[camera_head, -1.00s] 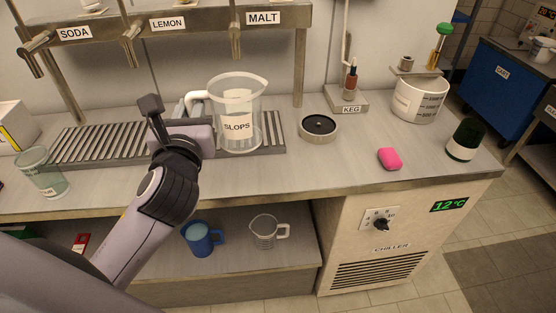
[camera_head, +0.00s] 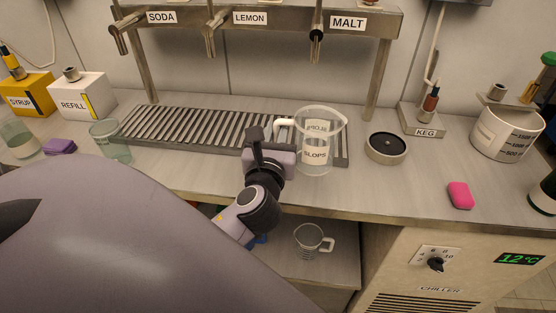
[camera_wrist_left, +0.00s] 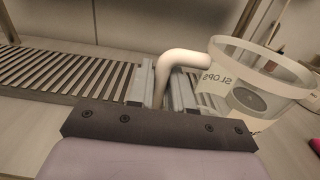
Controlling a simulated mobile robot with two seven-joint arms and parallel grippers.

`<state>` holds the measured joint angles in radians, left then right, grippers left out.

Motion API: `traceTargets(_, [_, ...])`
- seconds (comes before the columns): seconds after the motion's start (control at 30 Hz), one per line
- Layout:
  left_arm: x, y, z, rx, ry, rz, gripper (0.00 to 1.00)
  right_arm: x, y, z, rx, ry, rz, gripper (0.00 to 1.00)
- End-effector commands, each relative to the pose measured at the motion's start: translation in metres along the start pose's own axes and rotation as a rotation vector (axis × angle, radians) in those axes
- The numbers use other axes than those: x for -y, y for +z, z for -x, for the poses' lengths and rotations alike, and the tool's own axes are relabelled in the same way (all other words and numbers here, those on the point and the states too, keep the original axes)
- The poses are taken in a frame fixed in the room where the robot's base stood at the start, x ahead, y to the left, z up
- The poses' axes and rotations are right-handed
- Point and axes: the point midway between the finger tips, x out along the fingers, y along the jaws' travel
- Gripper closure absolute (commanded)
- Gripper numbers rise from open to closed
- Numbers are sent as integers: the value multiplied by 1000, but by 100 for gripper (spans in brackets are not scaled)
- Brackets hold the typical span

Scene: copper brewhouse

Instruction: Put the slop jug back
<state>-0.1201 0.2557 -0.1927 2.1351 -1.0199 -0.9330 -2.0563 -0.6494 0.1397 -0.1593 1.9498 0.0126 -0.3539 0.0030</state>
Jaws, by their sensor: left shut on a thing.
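The slop jug (camera_head: 332,138) is a clear jug with a white handle and a label reading SLOPS. It is upright at the right end of the slatted drip tray (camera_head: 160,128), near its front edge. I cannot tell whether its base touches the tray. My left gripper (camera_head: 273,138) is shut on the jug's handle from the left. The left wrist view shows the pale handle (camera_wrist_left: 180,60) between the finger pads and the jug (camera_wrist_left: 255,85) to the right. My right gripper is not in view.
SODA, LEMON and MALT taps (camera_head: 316,42) hang above the tray. A round black-topped coaster (camera_head: 387,147) is right of the jug, then a KEG stand (camera_head: 424,122), a pink block (camera_head: 460,195) and a measuring bucket (camera_head: 505,132). Glass cups (camera_head: 112,142) stand left. Counter in front is clear.

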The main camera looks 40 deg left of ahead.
Motion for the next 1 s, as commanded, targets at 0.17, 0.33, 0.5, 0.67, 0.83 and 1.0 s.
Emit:
traceTargets(0.17, [0, -26, 0, 1, -1, 1, 100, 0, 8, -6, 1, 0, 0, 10])
traceTargets(0.33, [0, -44, 0, -1, -1, -1, 100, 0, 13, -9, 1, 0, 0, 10])
traceTargets(0.5, [0, -68, 0, 0, -1, 0, 100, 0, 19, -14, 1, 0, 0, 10])
traceTargets(0.67, [0, -71, 0, 2, -2, 2, 100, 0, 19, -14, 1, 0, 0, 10])
traceTargets(0.83, [0, -70, 0, 2, -1, 1, 100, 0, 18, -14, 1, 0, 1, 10])
traceTargets(1.0, [0, -74, 0, 1, -1, 1, 67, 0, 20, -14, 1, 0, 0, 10])
